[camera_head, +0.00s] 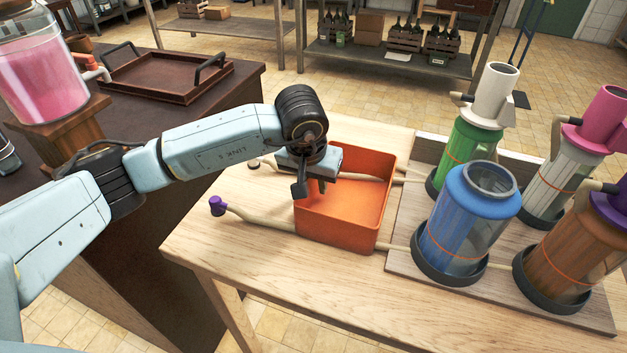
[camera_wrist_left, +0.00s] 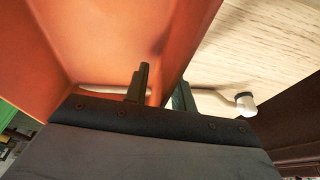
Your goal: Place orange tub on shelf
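The orange tub (camera_head: 343,212) is an open, square-cornered box standing upright on the light wooden table. My left gripper (camera_head: 311,188) points down at the tub's left wall, one finger outside and one inside. In the left wrist view the orange tub (camera_wrist_left: 110,45) fills the left, and its wall runs between the fingers of my left gripper (camera_wrist_left: 162,90). The fingers look spread, with a gap around the wall. A low metal shelf (camera_head: 400,65) with crates stands at the back; another shelf (camera_head: 225,28) is left of it. My right gripper is not in view.
A blue-topped vessel (camera_head: 465,220), a green one (camera_head: 465,150) and others stand on a board right of the tub. Pale hoses (camera_head: 260,222) pass by the tub. A dark counter at left holds a brown tray (camera_head: 165,78) and a pink jar (camera_head: 45,75).

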